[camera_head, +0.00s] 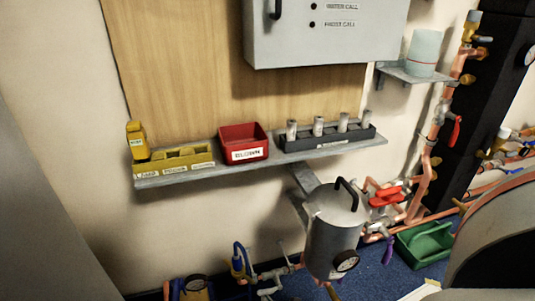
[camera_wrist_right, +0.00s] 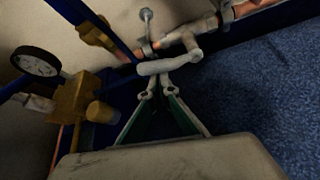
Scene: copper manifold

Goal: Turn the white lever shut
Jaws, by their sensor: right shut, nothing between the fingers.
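A pale, whitish lever-like handle (camera_wrist_right: 168,66) lies nearly level across the middle of the right wrist view, joined to grey pipe fittings. I take it for the white lever. My right gripper (camera_wrist_right: 158,92) is shut and empty, its fingertips close together just below the handle in that view. I cannot tell whether they touch it. In the head view, similar pale pipework (camera_head: 270,291) shows at the bottom edge, but the lever is not clear there. My right gripper's fingers are not clear in the head view. My left gripper is not in view.
In the right wrist view, a brass valve (camera_wrist_right: 75,97) and a round gauge (camera_wrist_right: 36,62) stand left of the fingers. Blue floor (camera_wrist_right: 260,90) is open to the right.

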